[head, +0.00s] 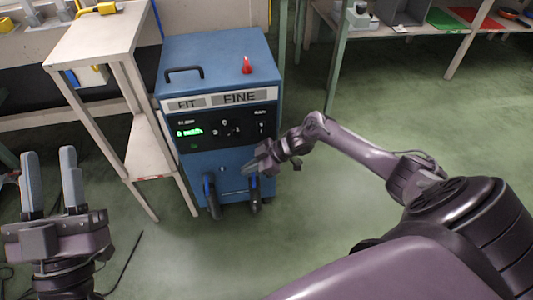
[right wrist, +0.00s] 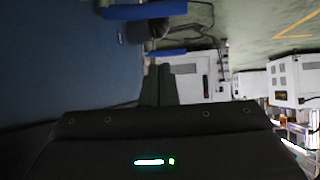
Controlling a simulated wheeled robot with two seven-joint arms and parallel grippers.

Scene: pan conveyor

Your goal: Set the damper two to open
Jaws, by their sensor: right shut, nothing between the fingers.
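My right gripper (head: 249,167) is shut and empty, just above the right one, near the cabinet front; contact cannot be told. In the right wrist view, its closed fingers (right wrist: 157,72) point toward a blue band (right wrist: 166,53) and a dark round part (right wrist: 148,30). My left gripper (head: 52,170) is open and empty, far left of the cabinet.
The cabinet carries a black panel (head: 225,129) with a green display and knobs, and a red lamp (head: 246,65) on top. A pale wooden stand (head: 100,36) is close on its left. Green floor (head: 320,210) is open to the right. Shelving stands behind.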

